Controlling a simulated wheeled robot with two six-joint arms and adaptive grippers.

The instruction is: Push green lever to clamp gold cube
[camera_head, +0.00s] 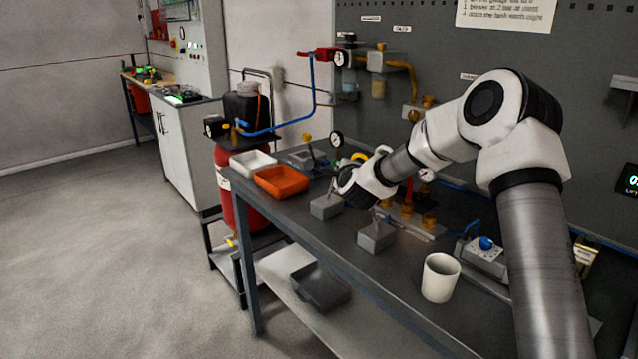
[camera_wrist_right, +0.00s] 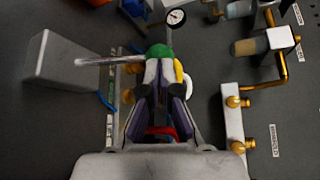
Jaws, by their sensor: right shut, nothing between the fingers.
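The green lever's knob (camera_wrist_right: 159,51) shows in the right wrist view just past my right fingertips. A pale metal rod (camera_wrist_right: 108,61) runs left from it towards a grey block (camera_wrist_right: 70,58). My right gripper (camera_wrist_right: 164,72) is shut and empty, its tips at the knob; I cannot tell whether they touch it. In the head view my right gripper (camera_head: 340,190) is over the bench beside a grey block (camera_head: 326,208), with its fingers mostly hidden. I cannot make out the gold cube in either view. My left gripper is not in view.
A second grey block (camera_head: 376,237) and a white cup (camera_head: 440,278) stand nearer on the bench. An orange tray (camera_head: 282,181) and a white tray (camera_head: 252,163) sit at its far end. Gauges and brass fittings (camera_head: 428,221) line the back.

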